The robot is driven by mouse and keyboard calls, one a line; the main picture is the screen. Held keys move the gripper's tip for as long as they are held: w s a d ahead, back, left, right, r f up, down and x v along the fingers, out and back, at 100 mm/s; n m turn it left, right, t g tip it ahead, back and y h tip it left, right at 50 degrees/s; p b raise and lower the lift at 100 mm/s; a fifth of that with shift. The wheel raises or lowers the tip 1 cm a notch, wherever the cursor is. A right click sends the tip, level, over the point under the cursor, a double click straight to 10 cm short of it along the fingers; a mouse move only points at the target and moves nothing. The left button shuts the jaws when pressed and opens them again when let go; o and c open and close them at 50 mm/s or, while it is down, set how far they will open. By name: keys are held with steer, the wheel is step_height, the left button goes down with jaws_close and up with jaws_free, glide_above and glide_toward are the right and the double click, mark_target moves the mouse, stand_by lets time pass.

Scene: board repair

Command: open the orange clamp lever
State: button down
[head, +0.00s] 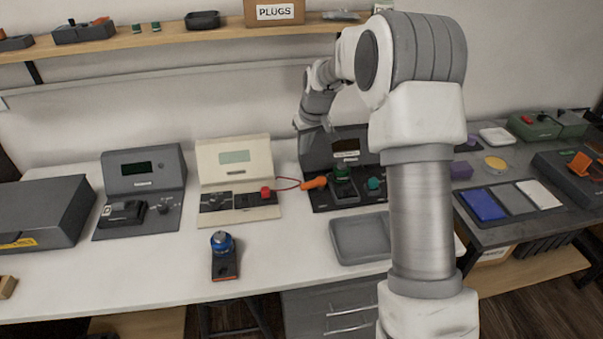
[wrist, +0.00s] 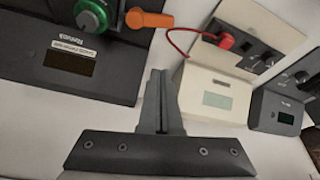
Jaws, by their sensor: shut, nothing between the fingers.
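An orange clamp lever (head: 314,183) sticks out to the left from a dark station (head: 322,152) in the middle of the bench. It also shows in the wrist view, where the orange lever (wrist: 150,19) lies at the top, beside a green round part (wrist: 91,19). My gripper (wrist: 158,75) is shut and empty. In the wrist view its fingertips point toward the lever, with a visible gap between them. In the head view my arm's end is above and behind the station, and its fingers are hard to make out. My arm hides the station's right side.
A cream station (head: 238,165) with a red plug (head: 266,191) and red cable stands left of the lever. A grey tray (head: 360,238) lies in front. A blue-topped part (head: 222,242) stands nearer the edge. Another orange lever (head: 580,163) sits far right.

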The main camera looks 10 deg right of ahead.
mark_target(313, 184)
steer(key=shift+w+f, duration=0.8)
steer(key=shift+f, duration=0.2)
steer(key=b+x, duration=0.1)
steer(key=x, duration=0.9)
steer(key=shift+s+b, duration=0.1)
steer(key=shift+b, duration=0.3)
steer(key=shift+s+d, duration=0.15)
steer(key=shift+s, duration=0.05)
steer(key=shift+s+d, duration=0.2)
steer(key=shift+s, duration=0.6)
steer(key=shift+s+d, duration=0.2)
steer(key=shift+s, duration=0.65)
